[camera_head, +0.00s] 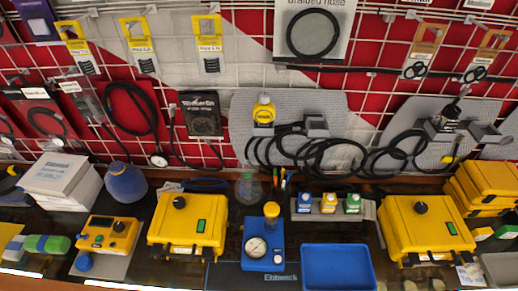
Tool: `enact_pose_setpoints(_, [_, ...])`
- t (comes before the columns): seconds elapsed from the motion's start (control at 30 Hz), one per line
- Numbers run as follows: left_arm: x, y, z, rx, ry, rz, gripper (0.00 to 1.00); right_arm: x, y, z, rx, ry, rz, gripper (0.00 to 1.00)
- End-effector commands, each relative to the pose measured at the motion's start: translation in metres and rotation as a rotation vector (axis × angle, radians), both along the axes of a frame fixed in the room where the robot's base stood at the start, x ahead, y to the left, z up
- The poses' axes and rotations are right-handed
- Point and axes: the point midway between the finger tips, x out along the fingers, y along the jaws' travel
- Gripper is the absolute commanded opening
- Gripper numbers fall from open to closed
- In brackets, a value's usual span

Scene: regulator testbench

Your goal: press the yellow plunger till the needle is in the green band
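The yellow plunger (271,209) stands upright at the top of a blue regulator block (262,229) in the middle of the bench. Its round knob is raised above the block. A white-faced dial gauge (256,247) sits on the block's front left. The dial is too small for me to read the needle or make out a green band. Neither of my grippers is in view, and nothing touches the plunger.
A yellow case (187,222) stands left of the block, and another (425,226) stands farther right. An empty blue tray (338,265) lies right of the block. Small bottles on a rack (328,204) stand behind the tray. Hoses hang on the wire wall behind.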

Motion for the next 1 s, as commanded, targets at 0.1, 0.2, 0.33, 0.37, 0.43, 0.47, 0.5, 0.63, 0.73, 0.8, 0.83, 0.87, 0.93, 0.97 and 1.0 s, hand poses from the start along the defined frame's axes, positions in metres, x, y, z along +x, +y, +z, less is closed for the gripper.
enact_pose_setpoints(0.1, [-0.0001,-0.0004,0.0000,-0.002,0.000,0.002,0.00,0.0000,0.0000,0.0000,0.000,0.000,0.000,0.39])
enact_pose_setpoints(0.2, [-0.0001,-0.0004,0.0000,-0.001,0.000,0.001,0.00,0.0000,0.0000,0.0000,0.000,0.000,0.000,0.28])
enact_pose_setpoints(0.33, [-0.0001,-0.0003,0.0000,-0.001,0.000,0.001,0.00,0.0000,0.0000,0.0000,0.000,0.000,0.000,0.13])
enact_pose_setpoints(0.37, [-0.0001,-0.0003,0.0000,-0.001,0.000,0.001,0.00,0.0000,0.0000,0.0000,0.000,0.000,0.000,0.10])
enact_pose_setpoints(0.43, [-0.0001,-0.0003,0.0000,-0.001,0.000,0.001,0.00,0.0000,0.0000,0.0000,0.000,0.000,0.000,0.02])
enact_pose_setpoints(0.47, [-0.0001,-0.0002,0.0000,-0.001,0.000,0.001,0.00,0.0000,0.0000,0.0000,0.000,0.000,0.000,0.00])
enact_pose_setpoints(0.5, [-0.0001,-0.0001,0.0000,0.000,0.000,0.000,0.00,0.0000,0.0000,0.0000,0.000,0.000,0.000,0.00])
enact_pose_setpoints(0.63, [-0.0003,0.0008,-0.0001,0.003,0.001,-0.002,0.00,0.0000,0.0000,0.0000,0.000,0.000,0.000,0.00])
enact_pose_setpoints(0.73, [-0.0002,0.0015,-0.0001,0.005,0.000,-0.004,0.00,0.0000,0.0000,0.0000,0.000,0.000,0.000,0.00])
enact_pose_setpoints(0.8, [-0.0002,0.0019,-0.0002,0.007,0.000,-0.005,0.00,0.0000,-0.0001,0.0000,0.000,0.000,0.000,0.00])
enact_pose_setpoints(0.83, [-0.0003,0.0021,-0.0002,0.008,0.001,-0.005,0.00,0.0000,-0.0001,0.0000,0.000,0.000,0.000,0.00])
enact_pose_setpoints(0.87, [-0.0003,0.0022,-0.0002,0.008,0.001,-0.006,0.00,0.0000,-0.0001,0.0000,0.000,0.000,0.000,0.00])
enact_pose_setpoints(0.93, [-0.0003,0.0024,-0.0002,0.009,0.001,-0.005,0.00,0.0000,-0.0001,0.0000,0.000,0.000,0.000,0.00])
enact_pose_setpoints(0.97, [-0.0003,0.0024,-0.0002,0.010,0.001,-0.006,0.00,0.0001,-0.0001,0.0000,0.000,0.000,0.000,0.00])
enact_pose_setpoints(1.0, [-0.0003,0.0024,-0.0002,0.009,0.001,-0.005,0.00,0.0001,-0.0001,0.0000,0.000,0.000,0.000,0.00])
